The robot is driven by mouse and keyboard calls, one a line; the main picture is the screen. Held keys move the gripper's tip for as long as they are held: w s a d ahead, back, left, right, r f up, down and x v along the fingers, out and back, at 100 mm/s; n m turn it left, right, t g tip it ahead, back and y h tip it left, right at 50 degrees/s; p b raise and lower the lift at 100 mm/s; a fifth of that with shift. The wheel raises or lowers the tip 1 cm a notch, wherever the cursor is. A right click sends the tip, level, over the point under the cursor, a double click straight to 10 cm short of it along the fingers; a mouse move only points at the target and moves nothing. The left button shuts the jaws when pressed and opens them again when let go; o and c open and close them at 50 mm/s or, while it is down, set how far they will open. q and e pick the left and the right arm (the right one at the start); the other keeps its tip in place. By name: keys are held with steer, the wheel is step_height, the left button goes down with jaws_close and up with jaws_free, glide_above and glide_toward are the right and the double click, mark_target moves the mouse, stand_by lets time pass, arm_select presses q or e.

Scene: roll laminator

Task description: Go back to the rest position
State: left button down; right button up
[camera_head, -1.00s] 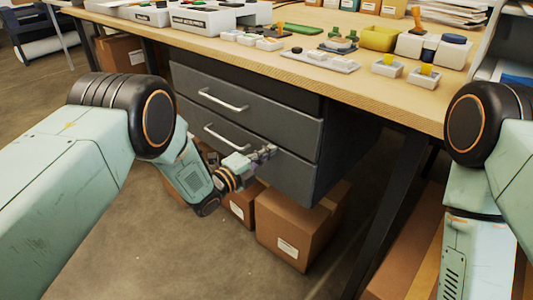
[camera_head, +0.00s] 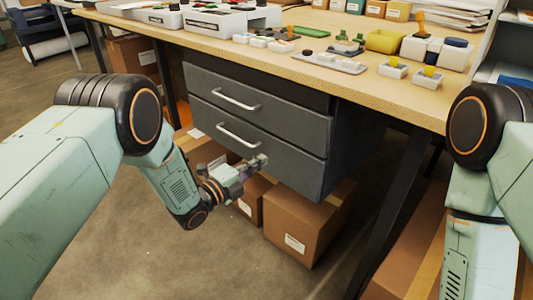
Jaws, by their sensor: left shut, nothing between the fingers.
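My left gripper (camera_head: 252,165) is low in front of the dark drawer unit, near the lower edge of the bottom drawer (camera_head: 260,149) and above the cardboard boxes. It is shut and empty, with its fingertips pointing to the right. I cannot tell whether it touches the drawer front. My left arm comes in from the left and bends down at a black elbow joint. My right arm shows at the right edge, hanging down; its gripper is out of view.
A wooden workbench (camera_head: 380,98) spans the top, with small white trays, a yellow bin (camera_head: 385,41) and other parts on it. Cardboard boxes (camera_head: 305,222) stand below the drawers. A dark table leg (camera_head: 397,205) is at the right. Bare floor lies in front.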

arm_select(q)
steer(key=s+a+f+n+g+y+p, duration=0.1)
steer(key=s+a+f+n+g+y, duration=0.3)
steer(key=s+f+n, duration=0.45)
steer(key=s+a+f+n+g+y+p, duration=0.2)
steer(key=s+a+f+n+y, duration=0.3)
steer(key=s+n, duration=0.5)
steer(key=s+a+r+n+g+y+p, duration=0.1)
steer(key=s+a+n+g+p, duration=0.1)
steer(key=s, duration=1.1)
steer(key=s+a+r+n+g+y+p, duration=0.1)
steer(key=s+a+n+g, duration=0.3)
steer(key=s, duration=1)
steer(key=shift+s+r+n+g+p, duration=0.25)
steer(key=shift+r+n+g+p, duration=0.2)
steer(key=shift+r+n+g, duration=0.5)
steer(key=shift+f, duration=0.25)
